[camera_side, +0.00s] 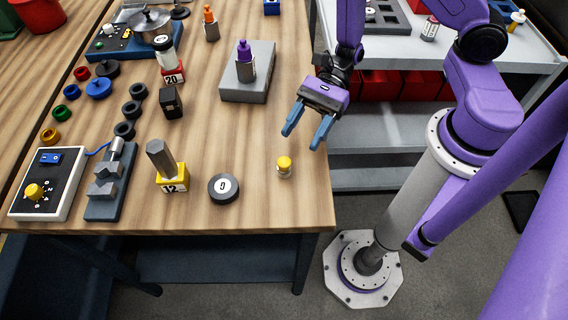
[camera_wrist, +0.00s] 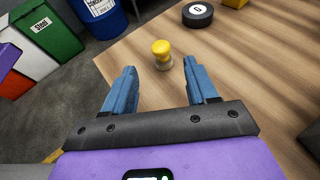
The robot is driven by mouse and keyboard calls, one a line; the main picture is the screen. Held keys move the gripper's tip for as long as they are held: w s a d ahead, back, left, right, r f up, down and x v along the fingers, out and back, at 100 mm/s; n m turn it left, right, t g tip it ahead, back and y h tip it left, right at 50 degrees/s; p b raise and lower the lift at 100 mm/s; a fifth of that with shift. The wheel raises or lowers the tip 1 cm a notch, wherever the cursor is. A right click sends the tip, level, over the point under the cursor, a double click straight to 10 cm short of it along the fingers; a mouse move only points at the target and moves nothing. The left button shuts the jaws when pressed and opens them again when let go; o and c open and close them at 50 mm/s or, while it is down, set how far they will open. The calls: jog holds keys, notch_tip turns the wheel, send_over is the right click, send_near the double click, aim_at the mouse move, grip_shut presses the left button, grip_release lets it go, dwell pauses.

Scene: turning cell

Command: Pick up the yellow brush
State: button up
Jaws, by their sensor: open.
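A small yellow-topped piece with a pale lower part, which looks like the yellow brush (camera_side: 285,167), stands upright on the wooden table near its right front corner. In the wrist view the yellow brush (camera_wrist: 161,53) lies ahead of the fingertips, between their lines. My gripper (camera_side: 307,127) has blue fingers spread apart with nothing between them. It hangs above the table's right edge, behind the brush in the side view and apart from it. In the wrist view my gripper (camera_wrist: 160,82) is also open and empty.
A yellow block marked 12 (camera_side: 172,180) carries a grey hexagonal piece. A grey block (camera_side: 247,84) with a purple-topped piece stands further back. The table's right edge is close to the brush; bare wood surrounds it.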

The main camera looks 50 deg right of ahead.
aim_at(288, 157)
jog(key=shift+x, duration=4)
jog(key=shift+w, duration=0.1)
jog(key=c, duration=1)
jog(key=shift+r, duration=0.1)
jog(key=shift+r, duration=4.9)
